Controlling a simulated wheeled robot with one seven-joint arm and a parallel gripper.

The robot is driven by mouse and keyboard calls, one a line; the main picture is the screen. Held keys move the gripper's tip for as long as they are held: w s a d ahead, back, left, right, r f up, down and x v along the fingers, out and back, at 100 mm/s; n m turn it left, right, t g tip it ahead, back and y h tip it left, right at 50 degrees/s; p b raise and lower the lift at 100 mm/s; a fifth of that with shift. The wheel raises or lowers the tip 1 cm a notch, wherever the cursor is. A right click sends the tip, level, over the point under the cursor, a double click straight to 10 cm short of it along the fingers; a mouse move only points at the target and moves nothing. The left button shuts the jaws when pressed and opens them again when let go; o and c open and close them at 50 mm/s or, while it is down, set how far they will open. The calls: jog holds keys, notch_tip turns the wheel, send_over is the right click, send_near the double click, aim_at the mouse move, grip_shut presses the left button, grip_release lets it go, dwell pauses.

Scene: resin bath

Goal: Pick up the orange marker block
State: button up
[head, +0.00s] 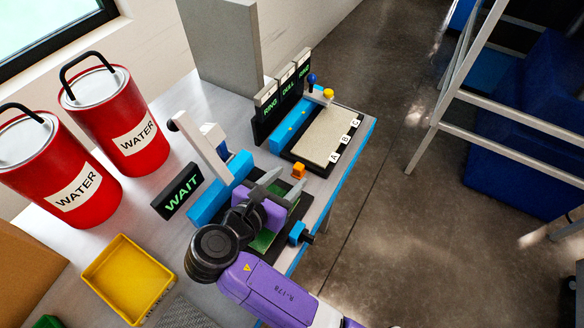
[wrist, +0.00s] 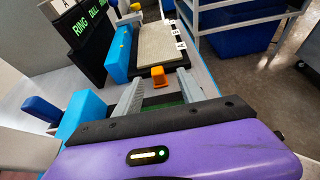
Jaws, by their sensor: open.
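The orange marker block (head: 298,171) is a small cube on the grey table, between the black-edged A-B-C board and the device under my arm. In the wrist view the block (wrist: 158,76) shows ahead of my fingertips, roughly between them and near the board's front edge. My gripper (head: 279,185) is open, with its two grey fingers pointing toward the block. In the wrist view the gripper (wrist: 158,87) has its fingers spread apart with nothing between them. The fingertips appear short of the block; their height above the table is hard to tell.
The tan A-B-C board (head: 325,135) lies beyond the block, with dark RING and DULL signs (head: 282,103) at its left. A WAIT sign (head: 177,191), red WATER cans (head: 133,130) and a yellow tray (head: 127,280) stand left. The table's blue edge (head: 345,172) is close on the right.

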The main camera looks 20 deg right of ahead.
aim_at(300, 165)
jog(key=shift+w+x, duration=0.25)
jog(key=shift+x, duration=2.95)
jog(key=shift+a+r, duration=0.15)
grip_shut()
